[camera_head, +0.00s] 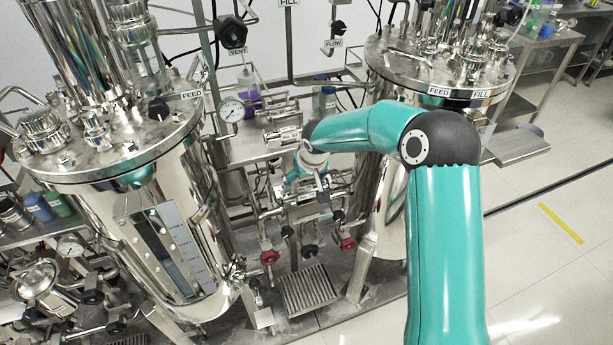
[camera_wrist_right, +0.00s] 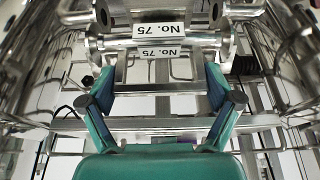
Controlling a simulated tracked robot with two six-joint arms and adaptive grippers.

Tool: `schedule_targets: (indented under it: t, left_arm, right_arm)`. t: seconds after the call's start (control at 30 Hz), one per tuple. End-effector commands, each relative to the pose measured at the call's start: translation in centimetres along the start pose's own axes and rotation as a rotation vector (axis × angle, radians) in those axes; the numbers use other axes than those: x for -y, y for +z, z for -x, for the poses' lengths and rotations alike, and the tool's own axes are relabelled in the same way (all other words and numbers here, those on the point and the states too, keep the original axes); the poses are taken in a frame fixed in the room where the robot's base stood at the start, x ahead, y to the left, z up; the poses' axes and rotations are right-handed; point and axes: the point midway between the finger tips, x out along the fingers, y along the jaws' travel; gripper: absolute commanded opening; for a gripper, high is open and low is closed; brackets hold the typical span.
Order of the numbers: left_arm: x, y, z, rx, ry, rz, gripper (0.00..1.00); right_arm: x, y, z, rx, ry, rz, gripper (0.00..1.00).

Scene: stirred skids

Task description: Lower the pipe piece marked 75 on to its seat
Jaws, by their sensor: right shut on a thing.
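My right gripper (camera_head: 306,187) is at the pipework between the two steel vessels, at the end of my teal arm. In the right wrist view its two fingers (camera_wrist_right: 160,92) are closed on the bright steel pipe piece marked 75 (camera_wrist_right: 190,42). Two white labels reading No. 75 lie one above the other there, upside down. The larger label (camera_wrist_right: 153,30) and the smaller one (camera_wrist_right: 158,52) are close together. I cannot tell whether the piece touches its seat, as the gap is hidden. In the head view the piece is small and partly covered by my wrist. My left gripper is out of view.
A large steel vessel (camera_head: 165,235) stands on the left and another (camera_head: 392,205) on the right, behind my arm. Red valve knobs (camera_head: 269,257) and a floor grate (camera_head: 307,290) are below the pipework. A gauge (camera_head: 232,110) is behind it.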

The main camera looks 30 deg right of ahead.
Motion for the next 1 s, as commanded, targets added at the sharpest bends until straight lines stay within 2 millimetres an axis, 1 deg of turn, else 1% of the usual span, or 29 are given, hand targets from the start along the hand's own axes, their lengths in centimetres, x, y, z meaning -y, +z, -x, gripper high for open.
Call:
schedule_targets:
  t: [0.13,0.47,1.0]
  left_arm:
    - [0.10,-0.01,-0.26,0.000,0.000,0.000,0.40]
    - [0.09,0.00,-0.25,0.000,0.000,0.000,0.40]
    - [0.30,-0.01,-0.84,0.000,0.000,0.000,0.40]
  right_arm:
    - [-0.01,0.16,-0.49,-0.002,0.000,0.000,0.38]
    - [0.02,0.14,-0.46,-0.003,0.000,0.001,0.38]
    - [0.16,0.10,-0.43,-0.003,-0.001,0.001,0.38]
